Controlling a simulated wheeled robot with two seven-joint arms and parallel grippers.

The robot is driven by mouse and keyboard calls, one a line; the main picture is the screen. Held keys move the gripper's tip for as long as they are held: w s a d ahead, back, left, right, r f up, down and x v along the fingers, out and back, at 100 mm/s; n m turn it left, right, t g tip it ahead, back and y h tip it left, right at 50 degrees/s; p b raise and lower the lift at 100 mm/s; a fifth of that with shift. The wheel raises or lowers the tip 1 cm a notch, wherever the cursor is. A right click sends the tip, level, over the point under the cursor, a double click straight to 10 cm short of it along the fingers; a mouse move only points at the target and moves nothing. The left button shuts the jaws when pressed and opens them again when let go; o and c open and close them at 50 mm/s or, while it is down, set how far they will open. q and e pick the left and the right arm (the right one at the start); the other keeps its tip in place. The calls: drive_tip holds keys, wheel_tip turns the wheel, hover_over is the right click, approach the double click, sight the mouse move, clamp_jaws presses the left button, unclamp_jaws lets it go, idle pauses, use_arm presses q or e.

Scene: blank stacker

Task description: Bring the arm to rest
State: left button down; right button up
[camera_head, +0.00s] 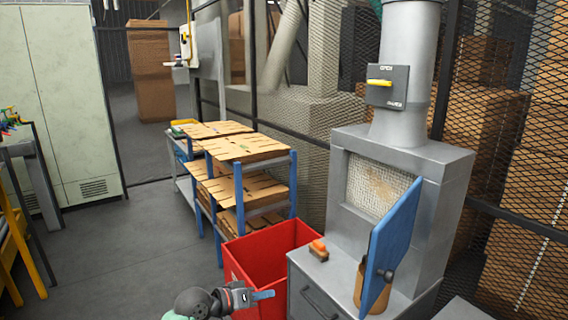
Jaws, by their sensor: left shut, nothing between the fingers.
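My left gripper (262,295) shows at the bottom of the head view, just in front of the red bin (240,268). Its fingers are shut with nothing between them and point to the right, toward the grey cabinet (318,288). Part of my left arm shows at the lower left of the gripper; the rest is cut off by the bottom edge. My right gripper is not in view.
A grey machine (452,195) with an open blue door (392,240) stands on the right. An orange-topped brush (319,250) and a brown container (372,295) are on its ledge. A blue-posted rack (239,190) holds cardboard. Floor (130,250) at left is clear.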

use_arm(q)
drive_tip(key=w+a+f+t+y, duration=0.1)
drive_tip(key=w+a+f+y, duration=0.3)
drive_tip(key=f, duration=0.5)
drive_tip(key=w+a+f+t+y, duration=0.1)
drive_tip(key=w+a+f+y, duration=0.1)
drive_tip(key=a+f, duration=0.5)
drive_tip(key=s+a+f+g+y, duration=0.15)
drive_tip(key=s+f, duration=0.25)
drive_tip(key=f, duration=0.5)
drive_tip(key=s+a+f+g+y, duration=0.1)
drive_tip(key=s+a+f+y, duration=0.2)
drive_tip(key=f, duration=0.7)
drive_tip(key=s+a+f+g+y, duration=0.1)
drive_tip(key=s+a+f, duration=0.1)
drive_tip(key=s+f, duration=0.55)
drive_tip(key=s+d+f+g, duration=0.1)
drive_tip(key=s+f, duration=0.5)
drive_tip(key=s, duration=0.4)
drive_tip(key=s+d+f+g, duration=0.2)
drive_tip(key=s+f, duration=0.5)
drive_tip(key=s, duration=0.4)
drive_tip(key=s+d+f+g, duration=0.1)
drive_tip(key=s+f, duration=0.5)
drive_tip(key=s, duration=0.5)
drive_tip(key=shift+s+d+f+g, duration=0.2)
drive_tip(key=shift+f+g, duration=0.1)
drive_tip(key=shift+g, duration=0.05)
drive_tip(key=shift+n, duration=0.3)
